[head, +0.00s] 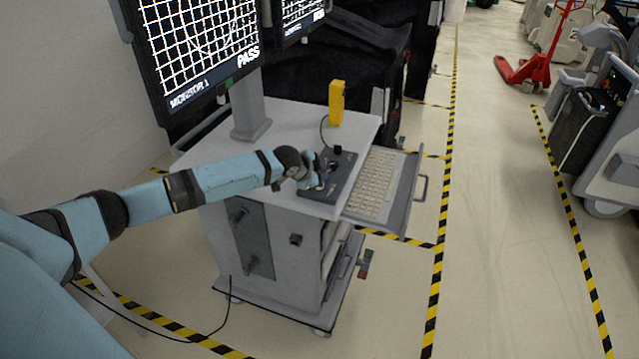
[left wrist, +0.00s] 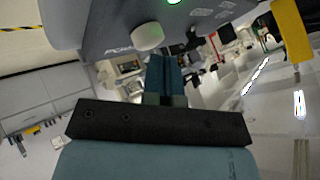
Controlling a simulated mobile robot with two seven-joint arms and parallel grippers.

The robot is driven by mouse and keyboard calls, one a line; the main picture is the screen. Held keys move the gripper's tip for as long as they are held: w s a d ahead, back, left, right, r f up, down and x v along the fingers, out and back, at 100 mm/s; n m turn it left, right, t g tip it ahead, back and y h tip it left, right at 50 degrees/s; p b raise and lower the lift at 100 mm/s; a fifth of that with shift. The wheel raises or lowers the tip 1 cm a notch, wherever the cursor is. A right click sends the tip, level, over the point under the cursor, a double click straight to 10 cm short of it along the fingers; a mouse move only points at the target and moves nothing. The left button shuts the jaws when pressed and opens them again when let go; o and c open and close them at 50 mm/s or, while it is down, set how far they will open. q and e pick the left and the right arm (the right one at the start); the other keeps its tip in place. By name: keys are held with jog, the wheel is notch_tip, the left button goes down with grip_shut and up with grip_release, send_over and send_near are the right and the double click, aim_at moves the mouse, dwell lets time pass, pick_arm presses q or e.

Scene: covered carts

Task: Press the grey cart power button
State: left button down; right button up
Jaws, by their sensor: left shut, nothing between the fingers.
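The grey cart (head: 265,225) stands in the middle of the head view, with a dark control panel (head: 345,180) on its top. My left gripper (head: 313,178) is at the panel's left side and partly covers it. In the left wrist view my left gripper (left wrist: 166,75) is shut and empty. A pale round knob or button (left wrist: 147,37) sticks out of the grey panel (left wrist: 100,20) just by the fingertips. White lettering beside it is too blurred to read surely. A green light (left wrist: 173,2) glows at the top edge. I cannot tell whether the fingers touch the button.
A keyboard (head: 370,182) lies on a pulled-out tray right of the panel. A yellow device (head: 336,103) stands on the cart top, behind the panel. A monitor (head: 200,45) rises at the back left. A red pallet jack (head: 535,70) stands far right; the aisle floor is clear.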

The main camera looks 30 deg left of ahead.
dwell(0.3)
pick_arm(q)
jog(key=shift+f, duration=0.5)
jog(key=shift+r, duration=0.1)
jog(key=shift+r+p, duration=0.3)
jog(key=shift+p, duration=0.35)
jog(key=shift+r, duration=0.1)
